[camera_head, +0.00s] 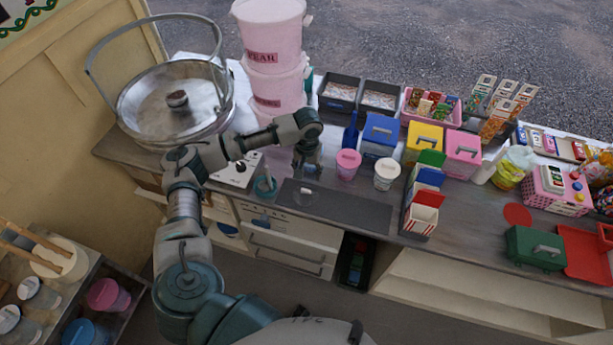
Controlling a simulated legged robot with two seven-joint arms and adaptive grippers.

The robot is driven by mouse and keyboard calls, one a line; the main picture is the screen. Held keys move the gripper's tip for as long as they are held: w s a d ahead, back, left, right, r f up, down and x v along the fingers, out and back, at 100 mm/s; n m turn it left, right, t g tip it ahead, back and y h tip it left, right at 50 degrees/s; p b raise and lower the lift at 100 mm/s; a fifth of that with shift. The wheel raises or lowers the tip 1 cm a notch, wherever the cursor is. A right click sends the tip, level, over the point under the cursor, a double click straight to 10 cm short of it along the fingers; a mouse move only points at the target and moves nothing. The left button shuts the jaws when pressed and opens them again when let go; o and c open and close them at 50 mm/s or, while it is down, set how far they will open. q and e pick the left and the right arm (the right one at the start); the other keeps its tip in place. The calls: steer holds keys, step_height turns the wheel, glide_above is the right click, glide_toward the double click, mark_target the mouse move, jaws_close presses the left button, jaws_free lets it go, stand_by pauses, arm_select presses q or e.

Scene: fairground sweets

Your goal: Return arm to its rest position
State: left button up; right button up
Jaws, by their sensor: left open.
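My left arm reaches up from the bottom left over the counter (460,195), bent at the elbow. My left gripper (306,168) points down above the back edge of a dark mat (350,211), left of a pink-lidded tub (348,164). It is open, and I see nothing held between its fingers. My right gripper is not in view.
A large metal bowl machine (175,105) and stacked pink buckets (272,75) stand left of and behind the arm. A teal cup (265,187) is close to its left. Coloured boxes (423,215) and a green toolbox (535,248) stand right. The mat's right part is clear.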

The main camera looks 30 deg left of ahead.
arm_select(q)
steer(key=shift+a, duration=0.2)
stand_by(0.3)
steer(key=s+d+f+m+t+h, duration=0.25)
steer(key=s+d+f, duration=0.35)
steer(key=s+d, duration=0.3)
steer(key=s+d+f+m+t+h, duration=0.1)
steer(key=s+d+f+m, duration=0.45)
steer(key=d, duration=0.55)
steer(key=s+a+f+n+y, duration=0.3)
steer(key=s+a+f, duration=0.1)
steer(key=s+a, duration=0.8)
step_height(320, 180, down, 26)
steer(key=s+d+g, duration=0.1)
steer(key=s, duration=0.2)
steer(key=s+a+f+g, duration=0.1)
steer(key=s+a+f, duration=0.1)
steer(key=s+f, duration=1.3)
steer(key=shift+s+a+f, duration=0.4)
steer(key=shift+s, duration=0.5)
